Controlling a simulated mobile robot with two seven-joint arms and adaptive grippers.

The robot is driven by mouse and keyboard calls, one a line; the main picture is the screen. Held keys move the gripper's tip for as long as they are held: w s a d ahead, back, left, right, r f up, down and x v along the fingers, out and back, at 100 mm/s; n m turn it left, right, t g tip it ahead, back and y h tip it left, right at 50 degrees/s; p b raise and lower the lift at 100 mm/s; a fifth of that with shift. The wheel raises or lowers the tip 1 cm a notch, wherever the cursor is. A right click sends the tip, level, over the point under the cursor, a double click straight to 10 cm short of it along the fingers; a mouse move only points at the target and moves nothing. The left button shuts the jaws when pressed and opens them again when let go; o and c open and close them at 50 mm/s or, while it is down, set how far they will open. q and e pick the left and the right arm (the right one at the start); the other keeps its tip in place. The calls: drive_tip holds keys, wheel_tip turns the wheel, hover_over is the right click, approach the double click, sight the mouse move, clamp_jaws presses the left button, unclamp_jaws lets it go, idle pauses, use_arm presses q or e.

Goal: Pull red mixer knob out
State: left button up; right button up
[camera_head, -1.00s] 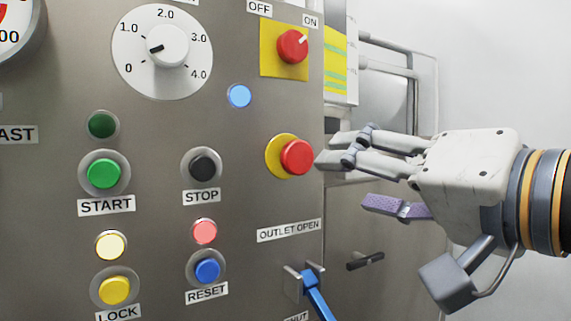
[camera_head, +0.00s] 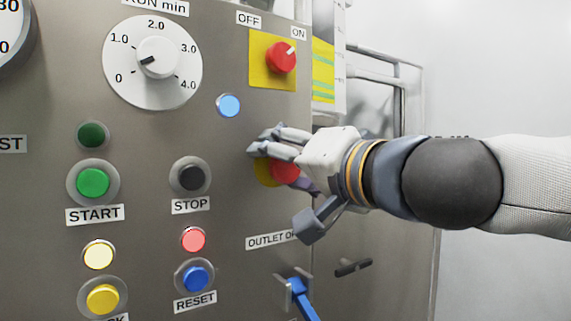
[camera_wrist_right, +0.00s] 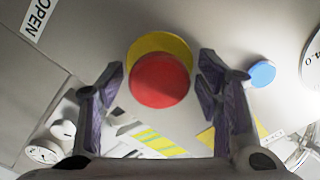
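The red mushroom knob (camera_head: 285,172) on its yellow collar (camera_head: 264,172) is on the grey panel below the OFF/ON switch. In the head view my right gripper covers part of it. In the right wrist view the red knob (camera_wrist_right: 160,80) lies between the two purple-padded fingers of my right gripper (camera_wrist_right: 161,85). A gap shows on each side of the knob, so the gripper is open around it. My left gripper is not in view.
A red rotary switch (camera_head: 281,57) on a yellow plate sits above. A blue lamp (camera_head: 228,105), black STOP button (camera_head: 191,177) and blue RESET button (camera_head: 195,278) are to the left. A blue outlet handle (camera_head: 302,299) sticks out below. Free room lies right of the panel.

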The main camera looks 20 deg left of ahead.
clamp_jaws()
drive_tip(key=shift+s+d+p, duration=0.3)
drive_tip(key=shift+s+d, duration=0.05)
drive_tip(key=shift+d, duration=0.15)
drive_tip(key=shift+o, duration=0.8)
unclamp_jaws()
drive_tip(key=shift+s+d, duration=0.1)
drive_tip(key=shift+d, duration=0.05)
drive_tip(key=v, duration=1.2)
